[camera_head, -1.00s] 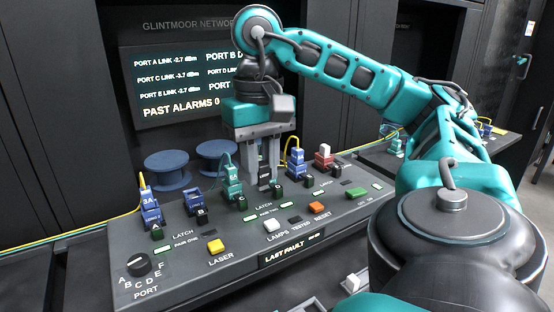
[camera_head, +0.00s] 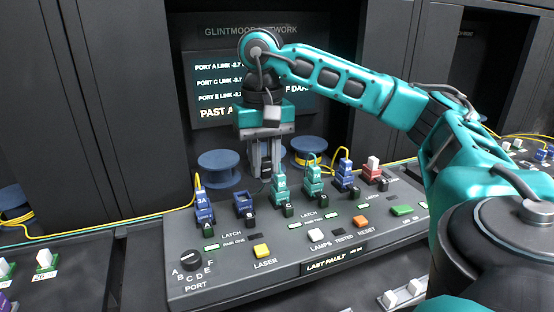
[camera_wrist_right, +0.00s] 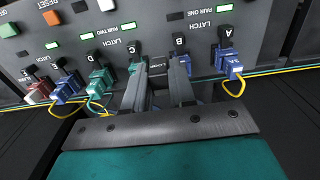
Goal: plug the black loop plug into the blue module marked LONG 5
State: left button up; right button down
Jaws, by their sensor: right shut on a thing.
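My right gripper (camera_head: 265,172) hangs above the rear of the console, between port B and port C in the head view. It is shut on a small dark piece, which appears to be the black loop plug (camera_head: 266,170) and is mostly hidden by the fingers. In the right wrist view, the fingers (camera_wrist_right: 158,75) point toward the console. A blue module (camera_head: 243,203) with no cable stands behind port B, just left of and below the gripper. Its marking is too small to read. The held piece appears apart from it. My left gripper is out of view.
A blue module marked 3A (camera_head: 204,206) with a yellow cable stands at port A. Green modules (camera_head: 279,188) stand close to the gripper's right, then another blue module (camera_head: 344,175) and a red one (camera_head: 372,172). Blue spools (camera_head: 219,168) stand behind the console (camera_head: 215,285).

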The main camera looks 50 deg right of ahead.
jog(key=w+p, duration=0.2)
jog(key=w, duration=0.4)
jog(key=shift+w+f+b, duration=0.15)
jog(key=shift+f+b, duration=0.8)
jog(key=shift+f, duration=0.55)
jog(key=shift+w+f+b, duration=0.1)
jog(key=shift+f+b, duration=0.85)
jog(key=shift+f, duration=0.75)
jog(key=shift+a+p, duration=0.1)
jog(key=shift+p, duration=0.35)
jog(key=shift+f+b, duration=0.4)
jog(key=shift+f, duration=0.2)
